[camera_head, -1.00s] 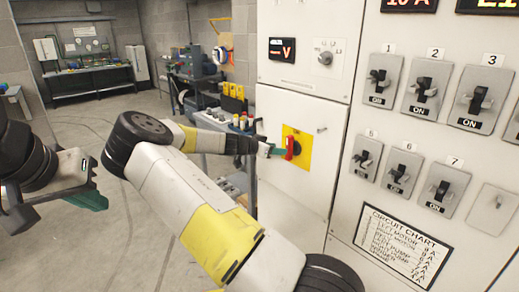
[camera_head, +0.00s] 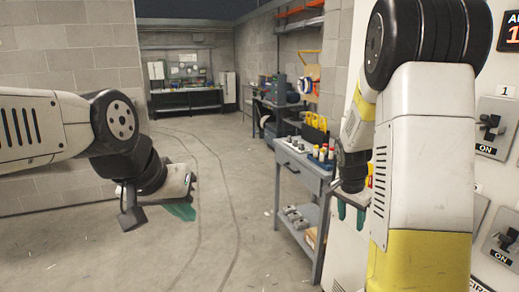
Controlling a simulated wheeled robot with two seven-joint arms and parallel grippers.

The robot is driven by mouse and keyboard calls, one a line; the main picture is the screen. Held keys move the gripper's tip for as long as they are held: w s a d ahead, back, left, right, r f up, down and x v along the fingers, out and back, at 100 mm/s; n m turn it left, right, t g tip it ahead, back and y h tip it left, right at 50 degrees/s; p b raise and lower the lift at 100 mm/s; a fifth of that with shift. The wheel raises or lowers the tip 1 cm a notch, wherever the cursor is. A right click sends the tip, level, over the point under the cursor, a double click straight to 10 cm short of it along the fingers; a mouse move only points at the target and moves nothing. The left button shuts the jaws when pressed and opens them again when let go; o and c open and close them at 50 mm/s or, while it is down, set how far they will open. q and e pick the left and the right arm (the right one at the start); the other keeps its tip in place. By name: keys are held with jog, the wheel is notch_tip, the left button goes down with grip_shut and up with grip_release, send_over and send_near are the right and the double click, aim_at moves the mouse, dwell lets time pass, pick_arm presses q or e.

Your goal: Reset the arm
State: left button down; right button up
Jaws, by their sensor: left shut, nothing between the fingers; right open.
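My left arm comes in from the left, and its gripper (camera_head: 181,211) hangs over open floor with its green fingertips together and nothing between them. My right arm stands bent upright in front of the cabinet at the right. Its gripper (camera_head: 350,213) points down beside the cabinet front, with its teal fingertips apart and empty. A small red and yellow bit (camera_head: 370,176) shows behind my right arm. The rest of the yellow plate and red handle is hidden by that arm.
A grey cart (camera_head: 305,176) with bottles and parts on top stands just left of my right gripper. Breaker switches (camera_head: 490,127) line the cabinet at the right edge. A workbench (camera_head: 187,100) is far back. The floor in the middle is clear.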

jog(key=s+a+r+n+t+y, duration=0.2)
jog(key=s+a+r+n, duration=0.3)
jog(key=s+r, duration=0.3)
jog(key=s+a+r+n+t+y, duration=0.2)
jog(key=s+a+r+n, duration=0.4)
jog(key=s, duration=0.6)
jog(key=shift+a+r, duration=1.1)
jog(key=shift+r, duration=0.25)
